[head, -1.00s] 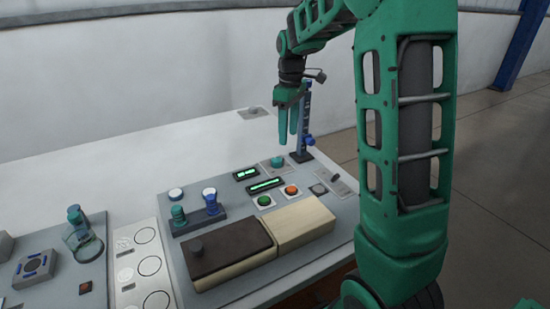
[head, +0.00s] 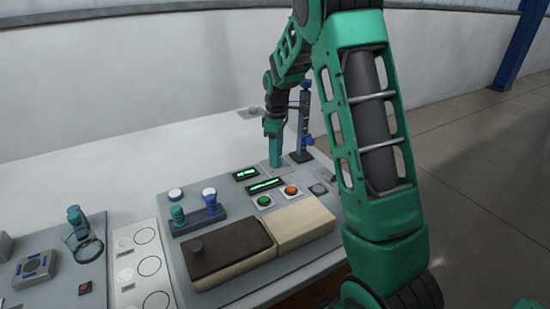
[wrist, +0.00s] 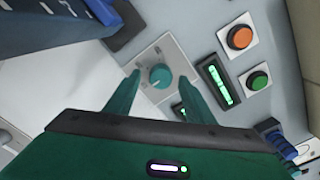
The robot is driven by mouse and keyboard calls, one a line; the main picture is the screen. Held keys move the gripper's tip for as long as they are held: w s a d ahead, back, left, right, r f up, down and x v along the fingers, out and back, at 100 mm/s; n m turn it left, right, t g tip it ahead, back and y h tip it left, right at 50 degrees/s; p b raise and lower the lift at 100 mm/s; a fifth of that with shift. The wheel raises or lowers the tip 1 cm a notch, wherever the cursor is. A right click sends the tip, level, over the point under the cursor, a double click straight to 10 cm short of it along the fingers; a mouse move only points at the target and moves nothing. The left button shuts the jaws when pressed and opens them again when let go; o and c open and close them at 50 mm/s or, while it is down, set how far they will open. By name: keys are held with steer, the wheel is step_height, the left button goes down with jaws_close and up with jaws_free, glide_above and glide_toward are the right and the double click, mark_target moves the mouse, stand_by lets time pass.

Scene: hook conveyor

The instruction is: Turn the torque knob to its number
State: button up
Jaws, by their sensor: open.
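The torque knob (wrist: 160,76) is a small round teal knob on a light square plate (wrist: 176,50) in the wrist view. Marks on the plate are too small to read. My gripper (wrist: 158,75) is open, with one green finger on each side of the knob; I cannot tell whether either touches it. In the head view my gripper (head: 272,140) points down at the back of the panel and hides the knob, with part of the plate (head: 268,163) showing.
A blue upright post (head: 304,120) stands close right of my gripper. Lit green displays (head: 264,185), a green button (head: 264,201) and an orange button (head: 290,190) lie nearer. A box with a dark lid (head: 228,246) and a pale block (head: 300,222) stand in front.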

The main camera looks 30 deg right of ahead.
steer(key=shift+f, duration=0.6)
steer(key=c, duration=1.1)
steer(key=shift+o, duration=0.2)
steer(key=shift+m, duration=0.3)
steer(key=m, duration=1.1)
steer(key=shift+r, duration=0.1)
steer(key=shift+w, duration=0.1)
